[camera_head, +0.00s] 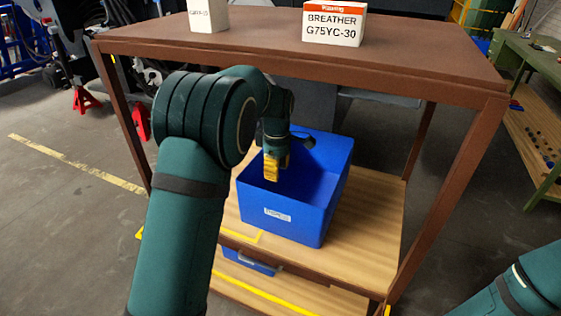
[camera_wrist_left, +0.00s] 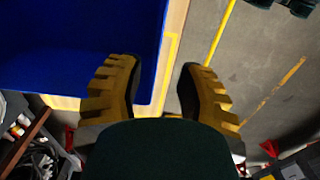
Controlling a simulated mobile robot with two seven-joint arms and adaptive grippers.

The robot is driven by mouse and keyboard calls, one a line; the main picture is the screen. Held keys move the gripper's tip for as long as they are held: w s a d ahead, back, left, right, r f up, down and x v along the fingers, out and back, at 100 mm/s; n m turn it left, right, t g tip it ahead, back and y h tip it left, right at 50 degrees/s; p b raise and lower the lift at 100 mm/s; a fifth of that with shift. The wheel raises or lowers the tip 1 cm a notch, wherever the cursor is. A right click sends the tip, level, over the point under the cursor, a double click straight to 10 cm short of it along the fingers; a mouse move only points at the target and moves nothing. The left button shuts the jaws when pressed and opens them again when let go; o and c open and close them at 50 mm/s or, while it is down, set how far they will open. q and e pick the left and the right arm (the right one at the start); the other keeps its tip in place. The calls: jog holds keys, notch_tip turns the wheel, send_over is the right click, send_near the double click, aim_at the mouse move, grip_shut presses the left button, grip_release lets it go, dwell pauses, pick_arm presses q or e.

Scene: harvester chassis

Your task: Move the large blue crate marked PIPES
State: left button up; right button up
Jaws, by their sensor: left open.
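The large blue crate (camera_head: 315,215) is open-topped and stands on the middle wooden shelf of a brown rack. A small white label shows on its front; I cannot read it clearly. My left gripper (camera_head: 277,166) points down at the crate's left side, near its rim. In the left wrist view the yellow fingers are apart with nothing between their pads (camera_wrist_left: 160,88). There the blue crate (camera_wrist_left: 80,45) fills the upper left, its edge running behind the gap between the fingers. I cannot tell whether a finger touches it. My right arm shows at the lower right; its gripper is out of view.
The rack's brown top (camera_head: 250,42) overhangs the crate and carries a BREATHER box (camera_head: 334,24) and another white box (camera_head: 208,15). A second blue crate (camera_head: 249,262) sits on the shelf below. Brown posts (camera_head: 440,205) flank the shelf. A green bench (camera_head: 540,62) stands at right.

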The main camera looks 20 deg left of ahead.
pick_arm(q)
jog(key=shift+s, duration=0.1)
jog(key=shift+f, duration=0.25)
notch_tip(320, 180, down, 13)
jog(key=b, duration=0.3)
jog(key=shift+f, duration=0.2)
grip_shut()
dwell(0.3)
